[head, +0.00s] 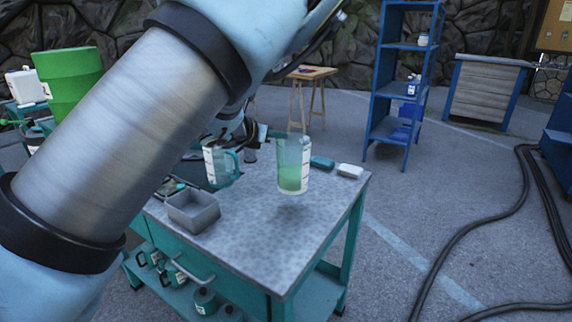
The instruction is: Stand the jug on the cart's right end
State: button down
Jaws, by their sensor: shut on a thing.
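A clear jug (291,178) with green liquid in its lower part and white marks on its side hangs upright above the cart, with a shadow below it on the top. My gripper (266,134) is at the jug's upper left side, shut on it; the fingertips are small and partly hidden, so the exact grip is unclear. The cart (262,250) is teal with a grey speckled top. Its right part, under and in front of the jug, is bare.
On the cart are a second clear jug (219,166) with a teal handle, a grey open box (193,212), a white block (350,171) and a teal block (322,162). A blue shelf (388,130) stands behind. Black cables (455,235) lie on the floor at right.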

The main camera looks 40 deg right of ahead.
aim_at(278, 155)
jog(key=shift+f+p, duration=0.75)
jog(key=shift+f, duration=2.3)
jog(key=c, duration=1)
grip_release()
jog(key=b+v, duration=0.3)
jog(key=v, duration=0.9)
jog(key=shift+a, duration=0.1)
